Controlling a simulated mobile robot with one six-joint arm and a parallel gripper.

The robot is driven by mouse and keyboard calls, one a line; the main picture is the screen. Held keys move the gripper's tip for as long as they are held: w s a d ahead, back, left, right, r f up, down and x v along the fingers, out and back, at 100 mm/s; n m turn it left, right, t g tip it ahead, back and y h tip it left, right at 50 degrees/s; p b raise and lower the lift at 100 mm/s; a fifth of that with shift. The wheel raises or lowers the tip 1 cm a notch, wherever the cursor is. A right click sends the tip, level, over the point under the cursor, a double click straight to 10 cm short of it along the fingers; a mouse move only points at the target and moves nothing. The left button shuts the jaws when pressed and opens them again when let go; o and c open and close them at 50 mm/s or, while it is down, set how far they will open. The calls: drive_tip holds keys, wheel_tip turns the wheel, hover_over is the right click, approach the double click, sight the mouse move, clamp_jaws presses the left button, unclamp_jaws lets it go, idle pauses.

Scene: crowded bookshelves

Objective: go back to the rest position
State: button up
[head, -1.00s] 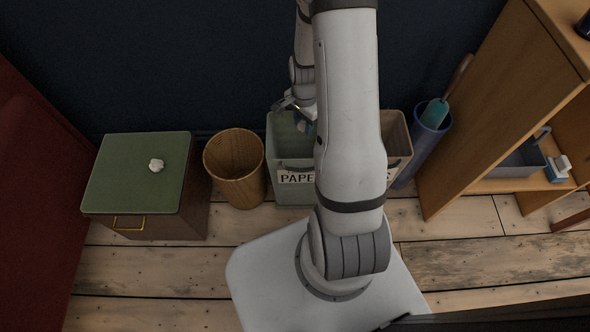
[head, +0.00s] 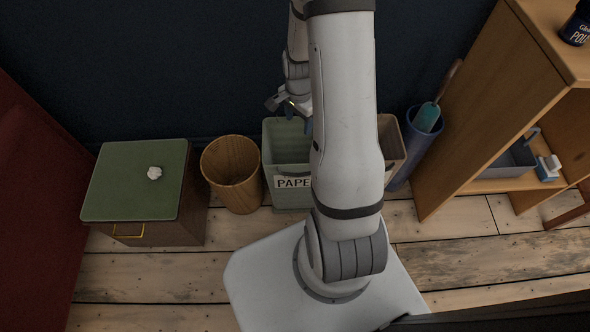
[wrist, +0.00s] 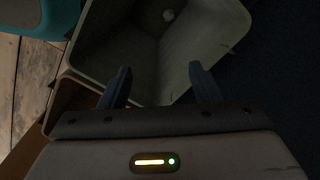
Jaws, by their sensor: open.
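My gripper (wrist: 160,85) is open in the wrist view, with its two dark fingers apart and nothing between them. In the head view my gripper (head: 297,120) is small and partly hidden behind my own arm, above the bin labelled PAPE (head: 285,140). The rest of the label is hidden by my arm.
A wooden basket (head: 232,175) and a green-topped cabinet (head: 125,195) with a crumpled white ball (head: 154,173) stand left. A beige bin (head: 391,150), a blue cylinder (head: 417,145) and a wooden shelf (head: 465,120) stand right. The floor in front is bare planks.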

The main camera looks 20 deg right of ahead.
drive_tip(key=shift+r+p, duration=0.5)
drive_tip(key=shift+r, duration=1.4)
drive_tip(key=s+a+r+n+p, duration=0.3)
drive_tip(key=r+p, duration=0.6)
drive_tip(key=r, duration=0.8)
drive_tip(key=s+a+r+n+t+p, duration=0.1)
drive_tip(key=s+a+r+n+p, duration=0.3)
drive_tip(key=r+p, duration=0.6)
drive_tip(key=s+a+r+n+t+p, duration=0.1)
drive_tip(key=s+a+r+n+p, duration=0.2)
drive_tip(key=r, duration=2.1)
drive_tip(key=s+n+p, duration=0.3)
drive_tip(key=s+p, duration=0.1)
drive_tip(key=p, duration=0.2)
drive_tip(key=shift+s+a+n, duration=0.25)
drive_tip(key=shift+a+n, duration=0.05)
drive_tip(key=shift+a, duration=0.1)
drive_tip(key=shift+s+r+t+p, duration=0.3)
drive_tip(key=shift+s, duration=0.05)
